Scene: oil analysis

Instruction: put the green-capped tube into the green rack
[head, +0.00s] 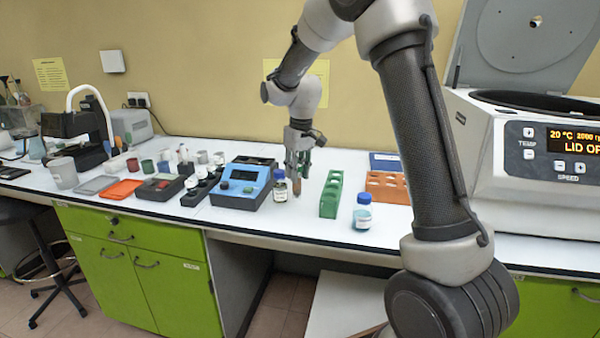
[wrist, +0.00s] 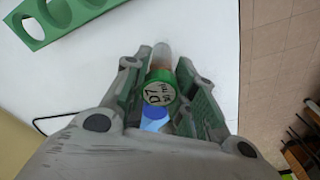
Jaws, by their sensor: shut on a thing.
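My gripper (wrist: 162,88) is shut on the green-capped tube (wrist: 160,92); in the wrist view its green cap with handwriting sits between the fingers, and the clear tube end shows beyond the cap. In the head view my gripper (head: 299,172) is low over the bench, and the tube in it is hard to make out. The green rack (head: 330,194) stands on the bench to the right of my gripper, apart from it. The green rack also shows at the top left of the wrist view (wrist: 68,18), with round holes; those visible look empty.
A blue-capped bottle (head: 363,212) stands right of the green rack, and an orange rack (head: 388,187) behind it.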

